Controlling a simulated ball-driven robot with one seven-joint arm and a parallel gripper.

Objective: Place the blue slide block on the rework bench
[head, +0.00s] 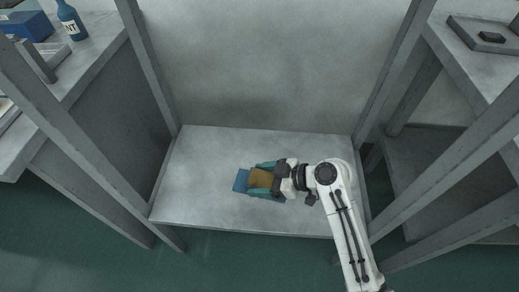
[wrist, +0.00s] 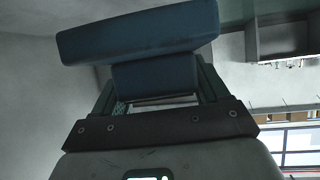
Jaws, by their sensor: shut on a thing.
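The blue slide block (head: 241,181) shows at the left end of my gripper (head: 251,180) in the head view. In the wrist view the blue slide block (wrist: 138,36) is a wide bar with a narrower stem, and the stem sits between the fingers of my gripper (wrist: 158,90). My gripper is shut on it and points left over a bare grey bench top (head: 200,205). A brown-orange part lies between the teal fingers. I cannot tell whether the block touches the top or hangs above it. No label shows which surface is the rework bench.
Grey posts frame the middle bench, with a grey panel behind it. The left bench (head: 95,45) holds a blue bottle (head: 71,20) and a blue box (head: 27,25). The right bench (head: 470,65) carries a flat grey tray with a dark piece (head: 491,37). The middle top is otherwise clear.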

